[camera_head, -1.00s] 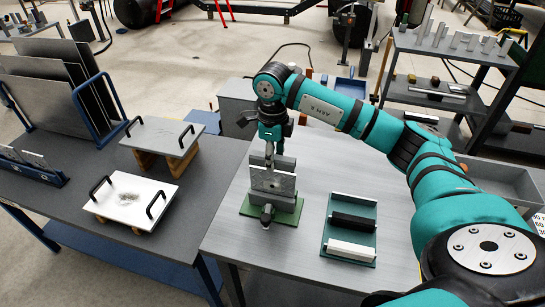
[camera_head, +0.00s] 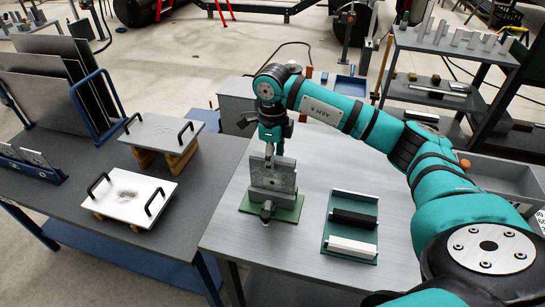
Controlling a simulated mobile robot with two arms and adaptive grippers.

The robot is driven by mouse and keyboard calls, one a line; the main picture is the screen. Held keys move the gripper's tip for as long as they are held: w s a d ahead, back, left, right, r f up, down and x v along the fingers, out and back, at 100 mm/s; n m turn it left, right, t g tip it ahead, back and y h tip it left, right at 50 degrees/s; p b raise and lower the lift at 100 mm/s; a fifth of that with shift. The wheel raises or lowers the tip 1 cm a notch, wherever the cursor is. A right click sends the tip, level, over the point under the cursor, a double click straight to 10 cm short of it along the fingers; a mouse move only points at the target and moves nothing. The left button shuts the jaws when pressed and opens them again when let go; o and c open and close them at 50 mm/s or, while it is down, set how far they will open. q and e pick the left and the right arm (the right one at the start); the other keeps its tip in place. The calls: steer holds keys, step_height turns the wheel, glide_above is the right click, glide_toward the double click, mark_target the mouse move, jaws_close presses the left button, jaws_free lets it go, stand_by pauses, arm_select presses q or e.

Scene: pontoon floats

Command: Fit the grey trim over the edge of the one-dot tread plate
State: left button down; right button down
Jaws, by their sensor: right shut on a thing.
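My right gripper (camera_head: 271,148) points down over the green-based holder (camera_head: 286,212) on the grey table. It is shut on a grey piece (camera_head: 259,163), which looks like the grey trim. A grey tread plate (camera_head: 272,180) stands upright in the holder, directly below the gripper. The piece and the plate's upper edge overlap in this view, so I cannot tell whether the trim is seated on the edge or just beside it. Dots on the plate are too small to make out. My left gripper is not in view.
A teal tray (camera_head: 328,240) right of the holder carries a black strip (camera_head: 354,219) and a white strip (camera_head: 350,248). A darker table at left bears a white handled plate (camera_head: 128,196), a grey handled plate (camera_head: 160,132) and a blue rack (camera_head: 97,110). Bare tabletop surrounds the tray.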

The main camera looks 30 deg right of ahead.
steer(key=shift+f+b, duration=0.7)
steer(key=shift+f, duration=0.3)
steer(key=c, duration=0.9)
jaws_free()
step_height(320, 180, up, 12)
steer(key=shift+r, duration=0.1)
